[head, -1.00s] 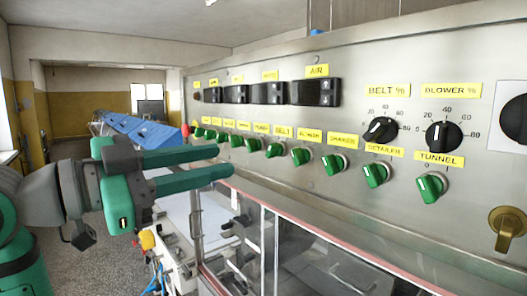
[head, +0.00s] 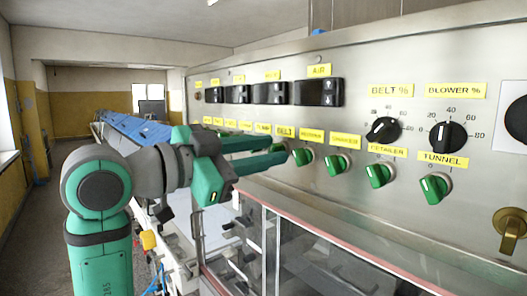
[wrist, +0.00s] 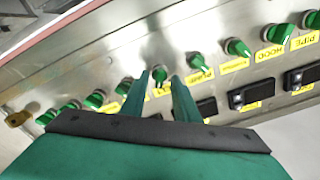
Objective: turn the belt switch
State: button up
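The belt switch is a green rotary knob under the yellow BELT label (head: 285,132) on the steel panel. In the head view my gripper (head: 284,152) is at it, and its fingers mostly hide the knob. In the wrist view a green knob (wrist: 159,74) shows between the tips of my gripper (wrist: 161,77), one finger on each side. A gap shows between the fingers, so the gripper is open. Whether a finger touches the knob cannot be told.
Similar green knobs stand close by in the row, the nearest (head: 303,156) just right of the fingertips. Two black dials (head: 383,130) sit higher on the right. A brass handle (head: 509,230) sticks out at lower right. A clear-windowed cover (head: 320,255) lies below the panel.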

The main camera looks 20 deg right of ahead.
jog(key=shift+w, duration=0.1)
jog(key=c, duration=0.6)
jog(key=shift+d, duration=0.1)
grip_shut()
jog(key=shift+s+n, duration=0.2)
jog(key=shift+n, duration=0.1)
jog(key=n, duration=0.5)
jog(key=shift+r, duration=0.1)
jog(key=n, duration=0.6)
jog(key=shift+w, duration=0.2)
jog(key=shift+n, duration=0.3)
